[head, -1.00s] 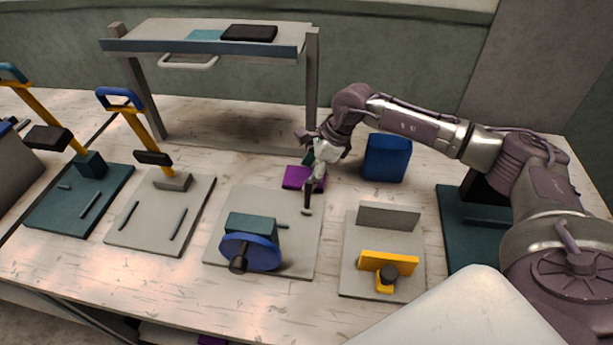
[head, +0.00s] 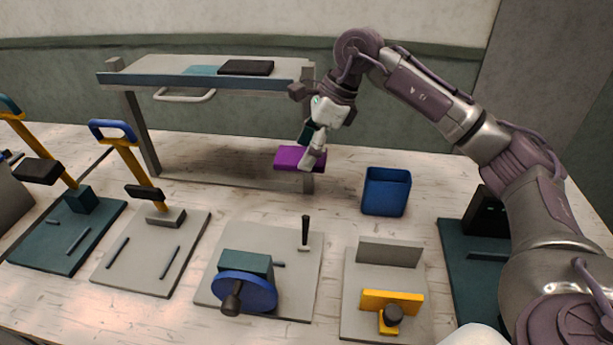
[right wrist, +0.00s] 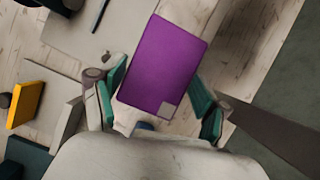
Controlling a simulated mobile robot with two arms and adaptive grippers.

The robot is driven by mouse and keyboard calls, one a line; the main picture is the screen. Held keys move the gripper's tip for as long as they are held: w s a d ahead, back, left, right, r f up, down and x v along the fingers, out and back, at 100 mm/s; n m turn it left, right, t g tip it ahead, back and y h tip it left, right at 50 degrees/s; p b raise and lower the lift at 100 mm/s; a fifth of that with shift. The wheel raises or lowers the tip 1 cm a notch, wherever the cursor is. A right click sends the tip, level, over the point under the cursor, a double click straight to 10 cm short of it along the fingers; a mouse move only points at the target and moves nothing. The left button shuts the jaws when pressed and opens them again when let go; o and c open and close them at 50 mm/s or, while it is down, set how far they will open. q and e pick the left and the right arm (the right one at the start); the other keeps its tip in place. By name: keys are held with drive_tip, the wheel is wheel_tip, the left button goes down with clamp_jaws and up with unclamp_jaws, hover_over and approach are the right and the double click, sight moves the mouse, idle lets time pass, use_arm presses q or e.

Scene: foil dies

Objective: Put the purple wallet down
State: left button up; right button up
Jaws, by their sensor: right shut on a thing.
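The purple wallet (head: 288,158) is a flat rectangle, held raised above the table in front of the shelf's right leg in the head view. In the right wrist view the wallet (right wrist: 162,65) lies between the two teal fingertips, with a small pale square near one corner. My right gripper (head: 312,158) is shut on the wallet; its fingers also show in the right wrist view (right wrist: 158,98). Part of the wallet is hidden behind the gripper in the head view. My left gripper is not in view.
A grey raised shelf (head: 150,79) at the back left carries a black item (head: 246,67) and a teal item (head: 203,70). A blue open bin (head: 386,193) stands right of the wallet. Lever presses and fixtures on plates fill the front; bare table lies around the bin.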

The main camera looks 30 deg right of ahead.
wheel_tip(320, 180, up, 2)
drive_tip(key=s+d+b, duration=0.2)
drive_tip(key=s+d, duration=0.2)
drive_tip(key=d, duration=0.4)
drive_tip(key=s+d+b, duration=0.2)
drive_tip(key=s+d, duration=0.2)
drive_tip(key=d, duration=0.4)
drive_tip(key=shift+d+f, duration=0.15)
drive_tip(key=shift+f, duration=0.05)
